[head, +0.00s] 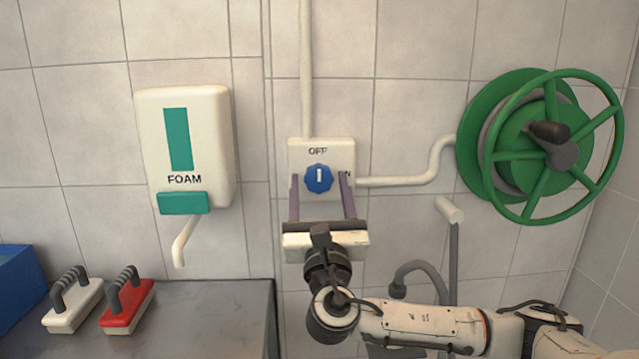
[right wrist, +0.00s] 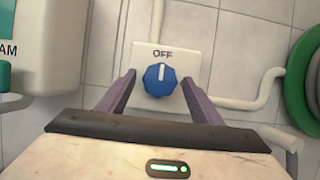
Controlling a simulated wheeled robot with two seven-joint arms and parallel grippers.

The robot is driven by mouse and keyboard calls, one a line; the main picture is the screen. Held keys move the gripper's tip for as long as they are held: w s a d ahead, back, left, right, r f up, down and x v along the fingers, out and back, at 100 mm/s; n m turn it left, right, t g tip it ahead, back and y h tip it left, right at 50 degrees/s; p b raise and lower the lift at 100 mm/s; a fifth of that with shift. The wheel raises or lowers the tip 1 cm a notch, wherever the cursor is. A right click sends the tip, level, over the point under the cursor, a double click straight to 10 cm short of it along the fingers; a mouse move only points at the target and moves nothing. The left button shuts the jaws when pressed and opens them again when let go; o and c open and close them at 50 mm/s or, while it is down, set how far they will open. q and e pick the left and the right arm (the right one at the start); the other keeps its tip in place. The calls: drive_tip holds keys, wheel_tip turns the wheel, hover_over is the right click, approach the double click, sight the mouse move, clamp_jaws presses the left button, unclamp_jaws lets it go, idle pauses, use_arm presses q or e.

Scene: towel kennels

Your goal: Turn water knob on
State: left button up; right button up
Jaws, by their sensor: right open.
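The blue water knob (head: 319,178) sits on a white wall plate (head: 300,152) marked OFF at the top, with a partly covered label ending in N at its right. The knob's white mark points up at OFF. In the right wrist view the knob (right wrist: 160,79) shows between the two purple fingers, and its mark also points at OFF. My right gripper (head: 321,184) is open, one finger to each side of the knob, with gaps on both sides in the pictures. I cannot tell how far the fingertips are from the plate. My left gripper is out of view.
A white foam dispenser (head: 217,140) hangs left of the plate. A green hose reel (head: 475,140) is on the right, joined by a pipe (head: 400,181). A grey counter (head: 215,310) holds a white brush (head: 72,306) and a red brush (head: 128,308).

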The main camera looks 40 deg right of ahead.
drive_tip(key=shift+w+d+r, duration=0.1)
drive_tip(key=shift+w+d, duration=0.05)
drive_tip(key=shift+w, duration=0.05)
drive_tip(key=c, duration=1)
